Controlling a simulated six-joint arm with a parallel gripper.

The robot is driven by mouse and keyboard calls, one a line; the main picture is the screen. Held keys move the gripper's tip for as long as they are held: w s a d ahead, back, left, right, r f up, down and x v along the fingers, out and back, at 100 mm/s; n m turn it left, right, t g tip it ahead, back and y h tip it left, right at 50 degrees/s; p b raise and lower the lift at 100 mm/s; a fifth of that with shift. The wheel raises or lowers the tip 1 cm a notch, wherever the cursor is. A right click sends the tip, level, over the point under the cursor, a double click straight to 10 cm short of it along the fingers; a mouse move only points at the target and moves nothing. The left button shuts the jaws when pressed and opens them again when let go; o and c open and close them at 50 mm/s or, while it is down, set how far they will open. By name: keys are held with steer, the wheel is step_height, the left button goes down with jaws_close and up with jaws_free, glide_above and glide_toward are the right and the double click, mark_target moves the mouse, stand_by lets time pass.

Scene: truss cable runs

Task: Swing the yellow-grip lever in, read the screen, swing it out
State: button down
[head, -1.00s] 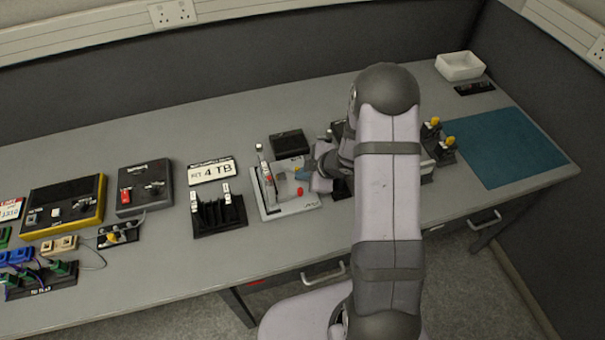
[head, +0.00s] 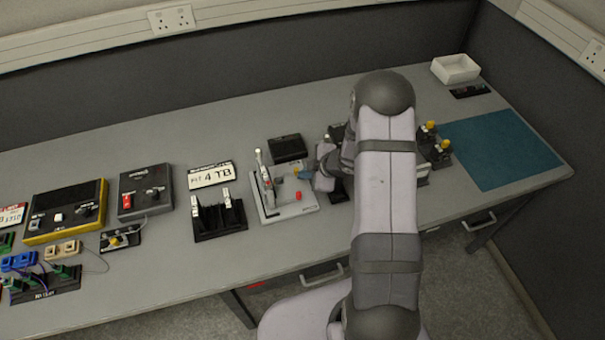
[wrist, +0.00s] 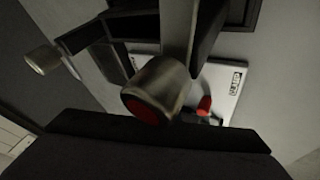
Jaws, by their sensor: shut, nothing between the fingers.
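A white-based fixture (head: 285,213) stands mid-bench, with an upright metal post (head: 260,160) and a red knob (head: 299,195). A small yellow piece (head: 295,170) shows over it beside my gripper (head: 303,174); I cannot tell whether it is the lever's grip or whether they touch. My gripper is shut and empty, reaching in from the right. A black box (head: 287,147) stands behind the fixture; any lit screen on it is too small to tell. The wrist view shows a metal cylinder with a red end (wrist: 148,100) close up and the white base (wrist: 228,85).
Two yellow-topped levers on black stands (head: 430,127) are right of my arm, near a teal mat (head: 500,150). Left of the fixture are a black slotted rack (head: 219,222), a "4 TB" sign (head: 211,174) and control boxes (head: 145,187). The bench front is clear.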

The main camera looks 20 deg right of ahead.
steer(key=shift+w+d+r+p, duration=0.2)
steer(key=shift+w+d+p, duration=0.5)
steer(key=shift+w+p, duration=0.3)
steer(key=shift+w+d+f+p, duration=0.1)
steer(key=shift+w+d+p, duration=0.05)
steer(key=shift+w+p, duration=0.35)
steer(key=shift+w+d+f+p, duration=0.1)
steer(key=shift+w+p, duration=0.25)
steer(key=shift+w, duration=0.25)
steer(key=shift+w+d+r, duration=0.1)
steer(key=shift+d, duration=0.1)
steer(key=shift+w+d+p, duration=0.25)
steer(key=shift+d+p, duration=0.3)
steer(key=shift+p, duration=0.05)
